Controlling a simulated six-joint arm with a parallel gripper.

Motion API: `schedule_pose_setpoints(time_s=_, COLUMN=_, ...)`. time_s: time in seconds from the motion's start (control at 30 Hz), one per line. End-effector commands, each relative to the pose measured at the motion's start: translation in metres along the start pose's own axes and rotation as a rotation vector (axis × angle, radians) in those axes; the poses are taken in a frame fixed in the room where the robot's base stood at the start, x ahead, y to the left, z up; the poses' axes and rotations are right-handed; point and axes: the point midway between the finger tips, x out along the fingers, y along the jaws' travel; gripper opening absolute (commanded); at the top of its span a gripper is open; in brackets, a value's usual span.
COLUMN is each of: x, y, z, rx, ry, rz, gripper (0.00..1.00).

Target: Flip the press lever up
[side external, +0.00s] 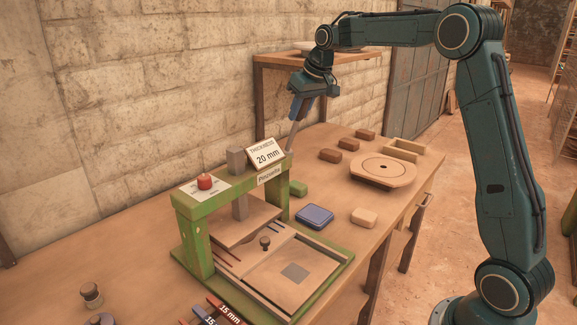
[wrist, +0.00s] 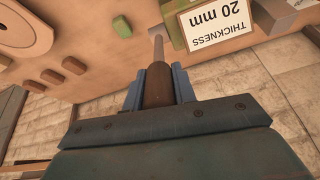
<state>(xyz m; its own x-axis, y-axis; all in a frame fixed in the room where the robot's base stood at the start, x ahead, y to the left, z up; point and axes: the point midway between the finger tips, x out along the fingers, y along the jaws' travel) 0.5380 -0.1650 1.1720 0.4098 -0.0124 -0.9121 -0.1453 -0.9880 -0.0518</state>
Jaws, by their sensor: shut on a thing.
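The green press (side external: 190,232) stands on the wooden table, with a sign reading "THICKNESS 20 mm" (side external: 264,154) on its top beam. The press lever (side external: 293,138) rises steeply from the right end of the beam, tilted slightly to the right. My gripper (side external: 300,106) is above the beam, at the lever's upper end. In the wrist view its blue fingers (wrist: 158,78) are shut on the lever's brown handle (wrist: 157,92), one on each side. The metal rod (wrist: 158,48) runs on from the handle toward the press. In the side view the fingers mostly hide the handle.
A red knob (side external: 204,181) and a grey block (side external: 235,161) are on the beam. A blue pad (side external: 314,216), a round wooden turntable (side external: 383,171) and several clay blocks lie to the right. A stone wall (side external: 130,90) stands behind the table.

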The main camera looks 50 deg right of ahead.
Motion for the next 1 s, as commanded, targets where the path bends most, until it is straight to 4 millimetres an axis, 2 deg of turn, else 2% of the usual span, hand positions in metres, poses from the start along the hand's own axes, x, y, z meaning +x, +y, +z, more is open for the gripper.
schedule_pose_setpoints(time_s=0.6, x=0.007, y=-0.008, z=-0.029, rx=-0.001, ry=-0.157, rz=0.011, gripper=0.00)
schedule_pose_setpoints(time_s=1.0, x=0.009, y=-0.009, z=-0.036, rx=-0.009, ry=-0.226, rz=0.032, gripper=0.00)
